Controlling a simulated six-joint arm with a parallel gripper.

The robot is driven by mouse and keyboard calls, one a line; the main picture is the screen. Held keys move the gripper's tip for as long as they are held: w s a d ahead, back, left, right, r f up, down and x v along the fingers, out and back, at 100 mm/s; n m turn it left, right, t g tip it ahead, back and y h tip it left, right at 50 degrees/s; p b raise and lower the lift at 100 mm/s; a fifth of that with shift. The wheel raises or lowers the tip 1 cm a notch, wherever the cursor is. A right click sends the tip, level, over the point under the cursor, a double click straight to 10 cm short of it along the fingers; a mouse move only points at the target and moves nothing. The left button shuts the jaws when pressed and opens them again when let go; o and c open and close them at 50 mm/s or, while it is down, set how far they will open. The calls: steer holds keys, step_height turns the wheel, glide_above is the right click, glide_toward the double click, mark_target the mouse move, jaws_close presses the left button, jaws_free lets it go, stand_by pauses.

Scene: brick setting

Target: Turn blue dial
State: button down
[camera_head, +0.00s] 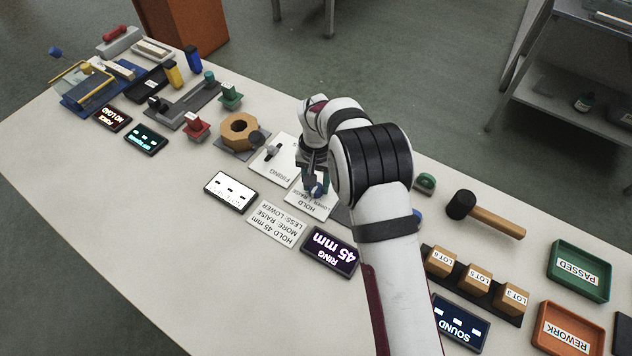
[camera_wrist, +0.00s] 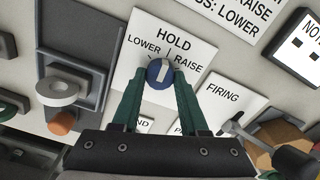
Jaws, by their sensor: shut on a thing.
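The blue dial (camera_wrist: 159,73) with a white pointer bar sits on a white plate (camera_wrist: 137,58) marked HOLD, LOWER and RAISE. In the wrist view its bar stands close to upright, with a slight lean. My gripper (camera_wrist: 160,80) has its green fingers on either side of the dial, shut on it. In the head view my gripper (camera_head: 316,184) is low over the HOLD plate (camera_head: 304,206), and the dial is largely hidden by the fingers. A purple display (camera_head: 329,250) reads RING 45 mm. A card (camera_head: 277,224) reads HOLD 45 mm, MORE: RAISE, LESS: LOWER.
A FIRING plate with a toggle switch (camera_head: 271,151) stands close beside the HOLD plate. A wooden ring (camera_head: 240,131) lies beyond it. A mallet (camera_head: 486,214), LOT blocks (camera_head: 479,280), a green PASSED tray (camera_head: 578,298) and an orange REWORK tray (camera_head: 542,338) are on the right.

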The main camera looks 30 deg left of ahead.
steer(key=shift+m, duration=0.4)
steer(key=shift+c, duration=2.2)
jaws_free()
step_height(320, 180, up, 16)
steer(key=shift+f, duration=0.1)
